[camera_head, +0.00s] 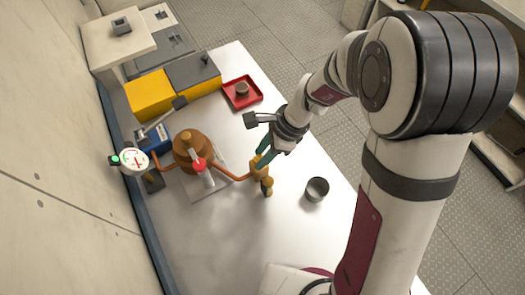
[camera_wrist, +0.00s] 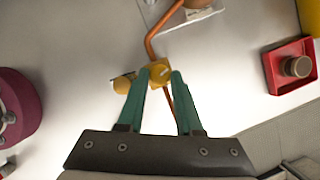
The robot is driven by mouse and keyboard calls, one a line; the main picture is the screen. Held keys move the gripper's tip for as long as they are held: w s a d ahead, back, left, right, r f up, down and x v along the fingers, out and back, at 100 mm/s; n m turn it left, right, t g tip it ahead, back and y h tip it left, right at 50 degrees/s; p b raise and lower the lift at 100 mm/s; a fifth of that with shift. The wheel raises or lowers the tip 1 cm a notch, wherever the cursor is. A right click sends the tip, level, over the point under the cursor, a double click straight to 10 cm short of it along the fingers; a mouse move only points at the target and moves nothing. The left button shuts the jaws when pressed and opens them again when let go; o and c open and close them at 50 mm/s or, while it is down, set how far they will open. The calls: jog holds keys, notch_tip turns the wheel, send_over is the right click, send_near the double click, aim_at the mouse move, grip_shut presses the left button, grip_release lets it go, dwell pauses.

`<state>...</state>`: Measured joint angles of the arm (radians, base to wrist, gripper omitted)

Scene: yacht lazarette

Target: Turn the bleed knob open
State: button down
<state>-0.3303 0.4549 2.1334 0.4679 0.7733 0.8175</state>
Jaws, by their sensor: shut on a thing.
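The bleed knob is a small brass-yellow knob (camera_wrist: 160,73) with a pale mark on its top, in the wrist view. It sits on a brass valve fitting (camera_head: 261,171) at the end of a copper pipe (camera_head: 233,174). My gripper (camera_wrist: 161,77) has two teal fingers, with their tips on either side of the knob, shut on it. In the head view, my gripper (camera_head: 261,161) reaches down to the fitting and its fingers hide much of the knob. A brass outlet with a dark end (camera_head: 267,187) projects beside the fitting.
A copper-brown domed vessel (camera_head: 186,153) stands left of the fitting, with a red-capped part (camera_head: 199,164) before it. A round gauge (camera_head: 134,160) is by the wall. A dark cup (camera_head: 317,188) stands to the right. A red tray (camera_head: 257,99) holds a small round thing behind.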

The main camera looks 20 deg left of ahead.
jog(key=shift+m, duration=0.3)
dwell(0.4)
jog(key=c, duration=0.6)
grip_release()
jog(key=v, duration=1.5)
jog(key=shift+s+d+r, duration=0.1)
jog(key=shift+d+r, duration=0.05)
jog(key=shift+r, duration=0.25)
jog(key=s+d+n+h, duration=0.1)
jog(key=s+d+n, duration=0.2)
jog(key=s, duration=0.2)
jog(key=s+d+f+n, duration=0.1)
jog(key=s+d+n, duration=0.2)
jog(key=s, duration=0.3)
jog(key=s+d+n+t+h, duration=0.1)
jog(key=s+d+n, duration=0.2)
jog(key=s, duration=0.3)
jog(key=shift+s+d+f+h, duration=0.2)
jog(key=shift+d+h, duration=0.1)
